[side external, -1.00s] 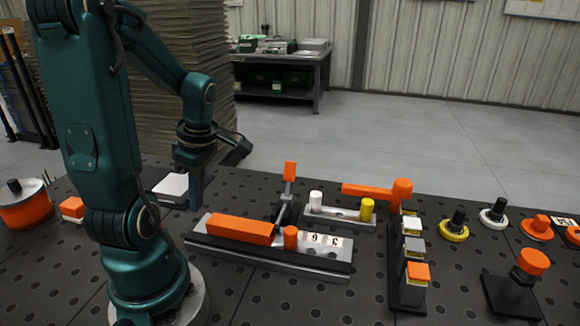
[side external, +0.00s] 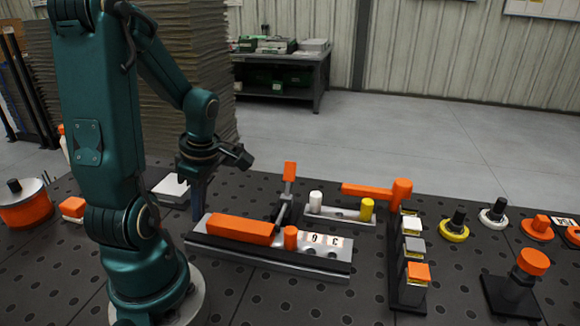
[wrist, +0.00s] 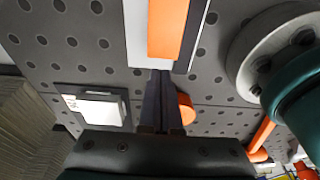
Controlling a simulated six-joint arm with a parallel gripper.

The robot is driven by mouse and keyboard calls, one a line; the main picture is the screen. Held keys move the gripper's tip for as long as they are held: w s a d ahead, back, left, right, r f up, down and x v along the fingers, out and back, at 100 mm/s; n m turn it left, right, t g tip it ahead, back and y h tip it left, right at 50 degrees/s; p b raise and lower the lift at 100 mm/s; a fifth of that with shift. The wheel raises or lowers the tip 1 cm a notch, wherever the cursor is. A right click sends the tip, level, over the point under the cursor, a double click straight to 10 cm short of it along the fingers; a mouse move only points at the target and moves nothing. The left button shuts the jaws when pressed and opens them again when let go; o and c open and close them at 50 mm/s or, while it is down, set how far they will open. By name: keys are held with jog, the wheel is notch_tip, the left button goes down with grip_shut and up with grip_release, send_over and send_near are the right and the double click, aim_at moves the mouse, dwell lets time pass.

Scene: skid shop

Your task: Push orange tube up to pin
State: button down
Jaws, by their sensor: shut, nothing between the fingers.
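The orange tube (side external: 243,229) is a long bar lying along the channel of a grey rail fixture (side external: 318,265). The orange pin (side external: 290,238) stands upright on the fixture just past the tube's right end, with a small gap apparent between them. My gripper (side external: 196,216) points down with its fingers together and empty, low at the fixture's left end, just left of the tube. In the wrist view, my fingertips (wrist: 161,74) are close to the near end of the tube (wrist: 172,30). Whether they touch it, I cannot tell.
A white-topped box (side external: 172,187) sits behind my gripper. A lever with an orange handle (side external: 290,171) rises behind the fixture. A small rack with white and yellow cylinders (side external: 340,214) and a switch row (side external: 408,295) stand to the right. Table space in front is clear.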

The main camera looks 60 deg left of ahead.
aim_at(214, 219)
jog(key=shift+f, duration=0.4)
jog(key=shift+w+d, duration=1.25)
jog(key=shift+d, duration=0.1)
dwell(0.8)
jog(key=shift+s+a, duration=0.1)
jog(key=shift+s+a, duration=0.35)
jog(key=shift+r, duration=3.5)
